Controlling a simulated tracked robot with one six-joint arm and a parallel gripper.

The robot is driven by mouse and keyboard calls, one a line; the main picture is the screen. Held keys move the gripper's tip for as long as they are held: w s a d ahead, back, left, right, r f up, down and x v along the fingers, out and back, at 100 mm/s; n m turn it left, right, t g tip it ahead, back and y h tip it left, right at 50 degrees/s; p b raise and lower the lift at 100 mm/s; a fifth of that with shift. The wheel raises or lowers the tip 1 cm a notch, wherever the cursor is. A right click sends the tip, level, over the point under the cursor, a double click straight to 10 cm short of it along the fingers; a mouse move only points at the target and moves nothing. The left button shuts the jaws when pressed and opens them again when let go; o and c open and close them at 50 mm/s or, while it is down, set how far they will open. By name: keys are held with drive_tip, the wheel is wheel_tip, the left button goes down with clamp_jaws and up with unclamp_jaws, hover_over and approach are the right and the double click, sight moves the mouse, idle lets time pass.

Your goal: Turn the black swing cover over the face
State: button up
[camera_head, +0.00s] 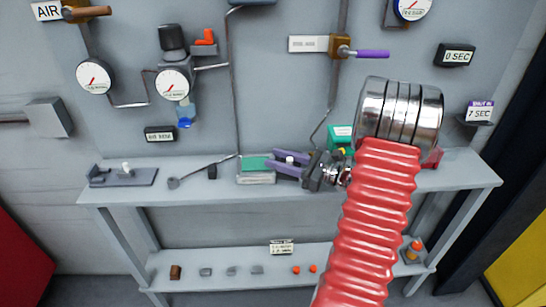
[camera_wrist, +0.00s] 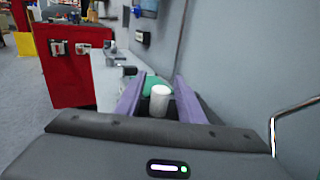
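My gripper (camera_head: 290,163) has two purple fingers and reaches left over the bench, next to a grey block with a green top (camera_head: 257,164). In the wrist view the fingers (camera_wrist: 158,95) stand apart, with a white upright cylinder (camera_wrist: 160,101) between them and gaps at both sides. The green surface (camera_wrist: 153,82) lies beyond it. The white cylinder's top also shows between the fingers in the head view (camera_head: 290,158). I cannot single out the black swing cover or the face with certainty; my fingers and wrist hide part of this spot.
The bench (camera_head: 215,194) carries a dark plate with a white knob (camera_head: 124,176) at left and a long-handled lever (camera_head: 203,172). Gauges (camera_head: 173,84) and pipes line the wall behind. A green box (camera_head: 341,134) stands behind my wrist. Small parts lie on the lower shelf (camera_head: 215,283).

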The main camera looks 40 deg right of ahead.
drive_tip(key=shift+w+a, duration=0.1)
drive_tip(key=shift+c, duration=0.4)
clamp_jaws()
